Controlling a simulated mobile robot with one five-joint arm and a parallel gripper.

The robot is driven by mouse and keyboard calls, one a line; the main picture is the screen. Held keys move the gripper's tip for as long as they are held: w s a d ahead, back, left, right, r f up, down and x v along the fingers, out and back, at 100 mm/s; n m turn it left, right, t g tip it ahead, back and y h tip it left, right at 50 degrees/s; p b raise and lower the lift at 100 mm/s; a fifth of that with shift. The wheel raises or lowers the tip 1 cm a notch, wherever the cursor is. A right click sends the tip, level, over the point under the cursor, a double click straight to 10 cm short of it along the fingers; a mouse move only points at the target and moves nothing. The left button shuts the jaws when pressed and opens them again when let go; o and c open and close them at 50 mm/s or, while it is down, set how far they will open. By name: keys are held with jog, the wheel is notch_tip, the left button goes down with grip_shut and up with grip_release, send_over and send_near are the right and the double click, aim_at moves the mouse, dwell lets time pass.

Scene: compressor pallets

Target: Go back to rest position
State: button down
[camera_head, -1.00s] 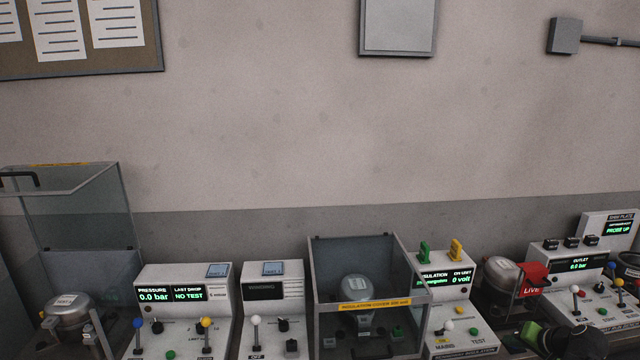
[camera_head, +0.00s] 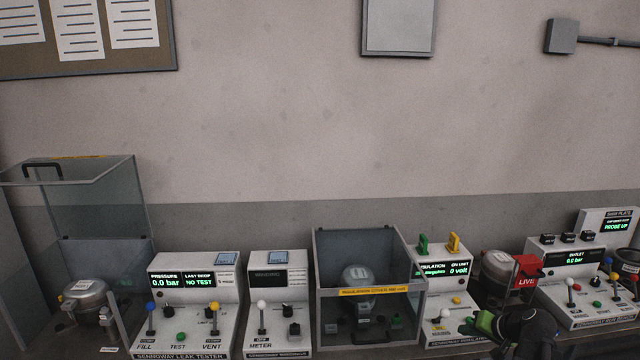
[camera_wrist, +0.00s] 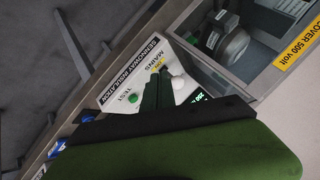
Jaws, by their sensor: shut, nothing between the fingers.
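My gripper (camera_head: 484,322) is at the lower right in the head view, in front of the insulation tester (camera_head: 446,292). Its dark fingers with green parts show shut and empty in the wrist view (camera_wrist: 158,92). In that view the fingers lie over the tester's front panel (camera_wrist: 150,70), close to its white knob and MAINS label. I cannot tell whether they touch the panel. The tester's screen reads 0 volt on the right. My dark wrist hides part of the bench to the right of it.
A clear insulation cover box (camera_head: 370,292) with a compressor inside stands just left of the tester. A red LIVE flag (camera_head: 527,272) and another compressor (camera_head: 497,265) are to the right. The leak tester (camera_head: 190,300) is further left.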

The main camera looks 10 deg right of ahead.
jog(key=w+a+f+n+g, duration=0.1)
jog(key=a+n, duration=0.1)
jog(key=a, duration=0.7)
jog(key=w+a+f+n+g+y, duration=0.1)
jog(key=a+n+g, duration=0.1)
jog(key=a, duration=0.8)
jog(key=w+a+f+n+g+y, duration=0.1)
jog(key=w+a+n, duration=0.1)
jog(key=a, duration=0.8)
jog(key=shift+w+a+f, duration=0.1)
jog(key=shift+a+f, duration=0.05)
jog(key=shift+f, duration=0.2)
jog(key=s+a+f+n+g+h, duration=0.25)
jog(key=s+a, duration=0.35)
jog(key=a, duration=0.3)
jog(key=s+d+m+g+h, duration=0.1)
jog(key=s+d, duration=0.1)
jog(key=s+d+f+m+g, duration=0.1)
jog(key=shift+s+d+g+h, duration=0.25)
jog(key=shift+s+d+h, duration=0.1)
jog(key=shift+s+d, duration=0.05)
